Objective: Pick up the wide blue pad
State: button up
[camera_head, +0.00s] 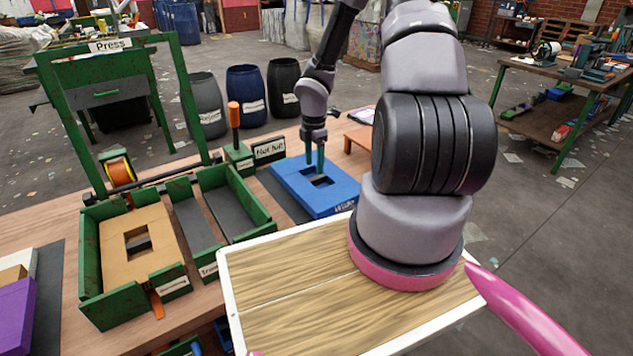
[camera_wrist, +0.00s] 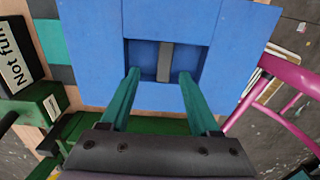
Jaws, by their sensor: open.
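The wide blue pad (camera_head: 340,195) lies on the wooden bench, left of my arm in the head view. It has a square recess in its middle. In the wrist view the pad (camera_wrist: 235,45) fills the upper middle, and a grey bar (camera_wrist: 165,60) crosses its dark recess. My gripper (camera_head: 314,168) points down at the recess. Its two green fingers are apart and empty, one on each side of the bar in the wrist view (camera_wrist: 160,75). I cannot tell whether the fingertips are inside the recess or just above it.
A green press frame (camera_head: 170,95) stands at the left. A green box (camera_head: 90,285) holds a brown pad with its own recess. Green troughs and a "Not full" sign (camera_head: 270,149) stand left of the blue pad. A wooden, white-edged board (camera_head: 290,290) lies in front.

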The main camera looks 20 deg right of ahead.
aim_at(316, 177)
jog(key=shift+s+d+f, duration=0.15)
jog(key=shift+f, duration=1.2)
jog(key=shift+s+d+f, duration=0.1)
jog(key=shift+s+f, duration=0.05)
jog(key=shift+f, duration=1.15)
grip_shut()
